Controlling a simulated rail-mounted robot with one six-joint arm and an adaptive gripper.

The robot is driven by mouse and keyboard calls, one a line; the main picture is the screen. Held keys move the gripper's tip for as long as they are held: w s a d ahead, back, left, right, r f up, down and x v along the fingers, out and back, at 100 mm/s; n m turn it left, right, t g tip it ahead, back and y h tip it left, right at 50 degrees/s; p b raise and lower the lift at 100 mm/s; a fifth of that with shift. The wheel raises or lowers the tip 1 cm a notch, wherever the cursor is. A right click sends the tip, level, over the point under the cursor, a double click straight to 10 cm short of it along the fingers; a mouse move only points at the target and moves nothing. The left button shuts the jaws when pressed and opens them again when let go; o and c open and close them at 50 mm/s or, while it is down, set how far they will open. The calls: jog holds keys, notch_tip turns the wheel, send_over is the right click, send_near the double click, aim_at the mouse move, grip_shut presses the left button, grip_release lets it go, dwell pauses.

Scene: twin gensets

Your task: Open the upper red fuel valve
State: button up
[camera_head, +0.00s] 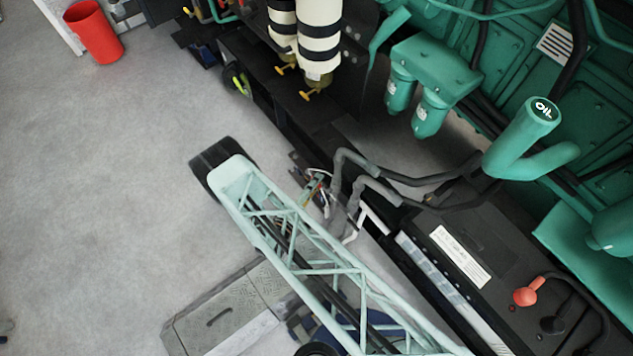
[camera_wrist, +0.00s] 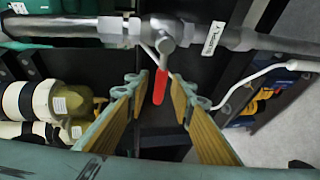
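A red valve handle (camera_wrist: 160,88) shows in the wrist view, hanging down in the picture, crosswise to a grey metal pipe (camera_wrist: 85,26). It joins a silver valve body (camera_wrist: 165,38) on that pipe. My gripper (camera_wrist: 159,80) is open, with its two tan-padded fingers on either side of the handle. A gap shows on each side of the handle; I cannot tell how deep it sits between the fingers. In the head view my arm covers part of the area by the grey pipes (camera_head: 385,190), and the red handle cannot be made out there.
A white label (camera_wrist: 214,38) sits on the pipe right of the valve. A white hose (camera_wrist: 265,72) curves at the right. Cream cylinders (camera_wrist: 45,100) stand at the left. In the head view a black battery (camera_head: 490,250) and green engine parts (camera_head: 435,65) lie right; open floor (camera_head: 110,180) is left.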

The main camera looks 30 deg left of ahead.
jog(key=shift+w, duration=0.2)
grip_shut()
